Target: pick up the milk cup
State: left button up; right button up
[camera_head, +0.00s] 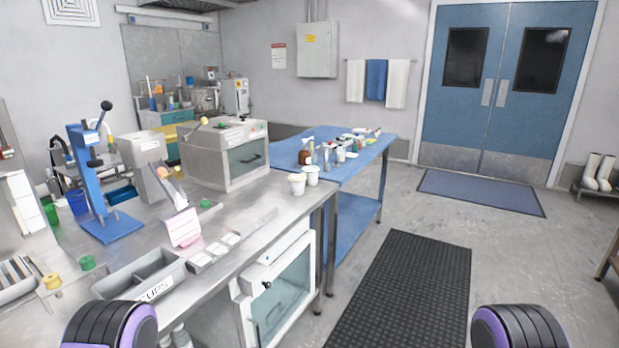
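Two small white cups stand close together near the far right corner of the steel counter (255,207). One white cup (297,187) is slightly nearer and to the left, and the other white cup (312,178) is just right of it. Both look upright. I cannot tell which one is the milk cup, and their contents are too small to make out. Only rounded black and purple parts of my arms show at the bottom left and bottom right. Neither gripper is in view.
A grey box machine (222,160) stands left of the cups. A blue hand press (103,190), a grey tray marked CUPS (140,275) and a pink card (183,228) are on the counter. A blue table (362,160) with bottles adjoins behind. Floor right of the counter is open, with a black mat (410,285).

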aim_at(311, 179)
jog(key=z, duration=0.5)
jog(key=k, duration=0.6)
jog(key=z, duration=0.9)
jog(key=i, duration=2.05)
jog(key=u, duration=0.3)
jog(key=i, duration=1.5)
jog(key=u, duration=1.65)
jog(key=i, duration=1)
jog(key=u, duration=0.9)
